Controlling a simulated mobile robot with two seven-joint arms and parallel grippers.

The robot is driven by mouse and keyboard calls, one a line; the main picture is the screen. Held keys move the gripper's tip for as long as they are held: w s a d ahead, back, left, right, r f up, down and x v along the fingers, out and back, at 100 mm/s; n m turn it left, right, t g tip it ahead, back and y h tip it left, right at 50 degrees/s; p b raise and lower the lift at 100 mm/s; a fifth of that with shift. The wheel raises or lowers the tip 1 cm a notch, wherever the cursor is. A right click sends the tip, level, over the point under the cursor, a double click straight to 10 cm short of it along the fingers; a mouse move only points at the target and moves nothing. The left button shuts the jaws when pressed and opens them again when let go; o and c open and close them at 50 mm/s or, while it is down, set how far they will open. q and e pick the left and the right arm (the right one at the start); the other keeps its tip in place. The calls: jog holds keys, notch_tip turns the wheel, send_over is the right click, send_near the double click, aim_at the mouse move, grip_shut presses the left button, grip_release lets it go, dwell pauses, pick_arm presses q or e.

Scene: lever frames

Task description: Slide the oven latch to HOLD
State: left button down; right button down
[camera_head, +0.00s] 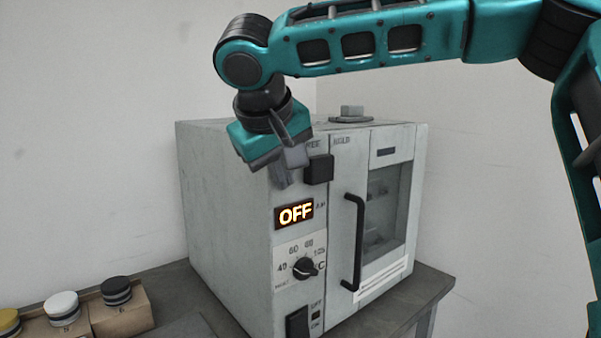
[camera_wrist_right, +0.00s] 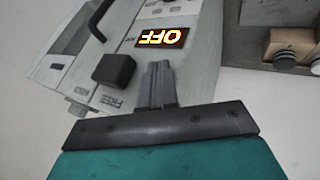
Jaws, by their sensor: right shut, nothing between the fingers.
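The oven (camera_head: 225,235) is a pale grey box on a table, with a lit display (camera_head: 295,214) reading OFF. The latch is a black square knob (camera_head: 319,169) near the top of its front, below the FREE label and left of the HOLD label. In the right wrist view the latch knob (camera_wrist_right: 114,70) lies left of the fingers. My right gripper (camera_head: 288,178) is shut and empty, just left of the knob in the head view. Whether it touches the knob I cannot tell. My left gripper is not in view.
The oven door has a black vertical handle (camera_head: 354,240) and a window. A dial (camera_head: 305,268) and a black rocker switch (camera_head: 297,323) sit below the display. Boxes with coloured round tops, one black (camera_head: 116,290), stand at the lower left. A small grey piece (camera_head: 352,112) is on the oven top.

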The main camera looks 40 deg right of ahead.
aim_at(319, 169)
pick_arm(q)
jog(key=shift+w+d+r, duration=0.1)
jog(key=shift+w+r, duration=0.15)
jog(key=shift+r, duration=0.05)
pick_arm(e)
jog(key=d, duration=0.3)
jog(key=shift+d+r, duration=0.25)
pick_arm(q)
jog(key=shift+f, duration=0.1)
